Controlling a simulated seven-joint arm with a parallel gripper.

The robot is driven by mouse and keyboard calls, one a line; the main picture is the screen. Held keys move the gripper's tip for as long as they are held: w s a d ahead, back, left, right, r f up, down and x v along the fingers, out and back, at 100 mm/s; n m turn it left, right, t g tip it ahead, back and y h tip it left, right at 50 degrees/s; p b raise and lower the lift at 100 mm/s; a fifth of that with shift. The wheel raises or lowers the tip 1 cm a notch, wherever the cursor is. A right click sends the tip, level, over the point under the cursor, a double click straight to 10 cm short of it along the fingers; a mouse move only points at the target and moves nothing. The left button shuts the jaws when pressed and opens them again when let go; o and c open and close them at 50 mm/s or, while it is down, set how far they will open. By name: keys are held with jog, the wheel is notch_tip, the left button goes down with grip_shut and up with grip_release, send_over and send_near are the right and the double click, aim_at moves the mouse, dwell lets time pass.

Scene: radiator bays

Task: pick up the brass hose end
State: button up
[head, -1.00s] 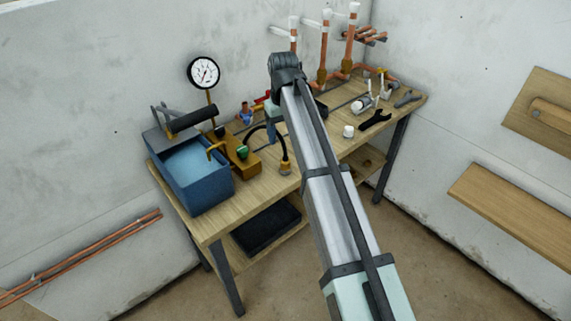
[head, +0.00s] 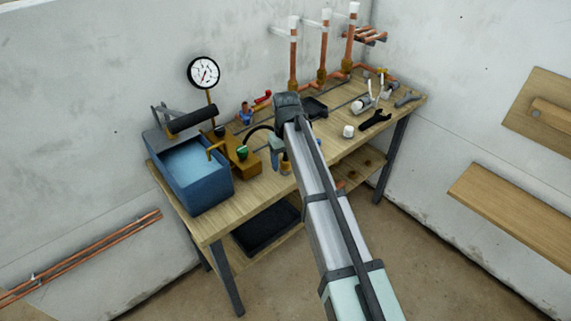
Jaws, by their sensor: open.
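The brass hose end (head: 286,169) stands on the workbench near its front edge, right of the yellow-brown pump block. The black hose (head: 259,129) arcs toward it from the block, and its last stretch is hidden behind my arm and gripper. My gripper (head: 279,160) points down in the head view, close to the hose end and overlapping its upper part. It is open and small in the picture. I cannot tell whether the fingers are around the hose end or just beside it.
The blue water tank (head: 195,190) with the pump block (head: 240,160) and a pressure gauge (head: 204,72) stand to the left.

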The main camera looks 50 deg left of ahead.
aim_at(285, 160)
jog(key=shift+f, duration=0.5)
jog(key=c, duration=0.9)
jog(key=shift+r, duration=0.1)
notch_tip(285, 160, up, 15)
dwell(0.9)
jog(key=shift+s, duration=0.1)
